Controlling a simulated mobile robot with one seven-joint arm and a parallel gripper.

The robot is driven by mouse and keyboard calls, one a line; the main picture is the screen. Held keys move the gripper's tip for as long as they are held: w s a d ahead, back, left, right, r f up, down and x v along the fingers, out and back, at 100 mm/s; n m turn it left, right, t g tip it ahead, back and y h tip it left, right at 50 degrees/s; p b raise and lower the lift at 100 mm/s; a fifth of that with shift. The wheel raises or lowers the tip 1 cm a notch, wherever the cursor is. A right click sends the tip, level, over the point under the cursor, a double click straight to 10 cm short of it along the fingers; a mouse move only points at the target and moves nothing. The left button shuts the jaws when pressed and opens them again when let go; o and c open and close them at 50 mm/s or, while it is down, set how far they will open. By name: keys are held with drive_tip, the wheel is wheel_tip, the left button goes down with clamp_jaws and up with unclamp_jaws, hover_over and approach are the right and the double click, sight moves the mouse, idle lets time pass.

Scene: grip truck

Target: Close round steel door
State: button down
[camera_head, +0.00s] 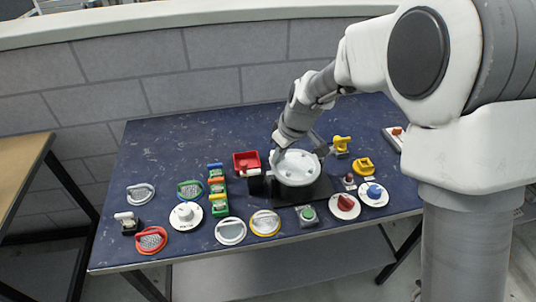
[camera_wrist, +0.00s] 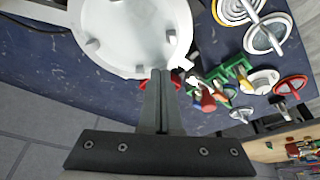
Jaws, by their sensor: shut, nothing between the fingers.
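The round steel door assembly (camera_head: 297,168) is a pale grey-white disc-like piece on a dark base (camera_head: 308,194), at the right-centre of the blue table. In the wrist view its round pale face (camera_wrist: 125,35) fills the top left, with a raised rim and several short stubs. I cannot tell how far the door stands open. My gripper (camera_head: 274,158) is at the left rear edge of the round piece. In the wrist view my gripper's fingers (camera_wrist: 160,74) are together and empty, with their tips by the rim; whether they touch it is unclear.
A red bin (camera_head: 246,161) and a column of coloured clamps (camera_head: 217,190) stand left of the door. Yellow valves (camera_head: 342,145), round knobs (camera_head: 345,206) and handled discs (camera_head: 230,231) surround it. The blue table's (camera_head: 170,150) back left is clear. A grey wall (camera_head: 190,75) stands behind.

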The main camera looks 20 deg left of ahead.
sight(281, 173)
drive_tip(key=shift+d, duration=0.45)
drive_tip(key=shift+a, duration=0.25)
drive_tip(key=shift+s+d+f+n+b, duration=0.2)
drive_tip(key=shift+s+d+n+b, duration=0.35)
drive_tip(key=shift+b, duration=0.4)
drive_tip(key=shift+s+d+r+g+b, duration=0.15)
drive_tip(key=shift+s+d+g+b, duration=0.2)
drive_tip(key=shift+s+d, duration=0.35)
drive_tip(key=shift+a, duration=0.1)
